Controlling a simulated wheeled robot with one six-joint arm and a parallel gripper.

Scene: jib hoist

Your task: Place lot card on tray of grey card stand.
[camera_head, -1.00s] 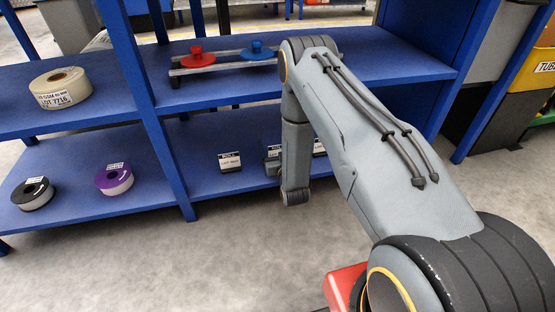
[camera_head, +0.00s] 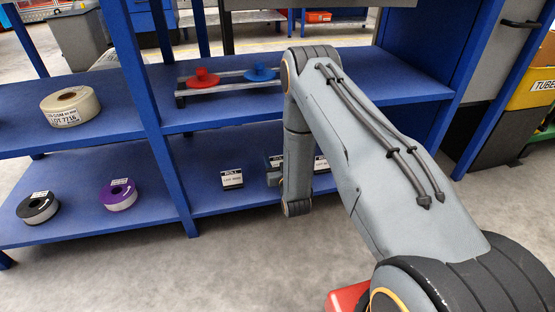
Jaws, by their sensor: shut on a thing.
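My arm reaches down to the lower blue shelf (camera_head: 150,190). My gripper (camera_head: 273,179) shows only as a small grey part left of my wrist, at the middle card stand (camera_head: 276,162). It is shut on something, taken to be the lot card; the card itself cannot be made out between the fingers. The middle stand has a dark header with white lettering and is partly hidden by my gripper and wrist. A left card stand (camera_head: 232,179) reads "ROLL" above a white lot label. A right card stand (camera_head: 321,164) is partly behind my arm. Which stand is grey is unclear.
A black roll (camera_head: 38,208) and a purple roll (camera_head: 119,195) lie on the lower shelf. A blue post (camera_head: 150,110) stands left of my arm.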

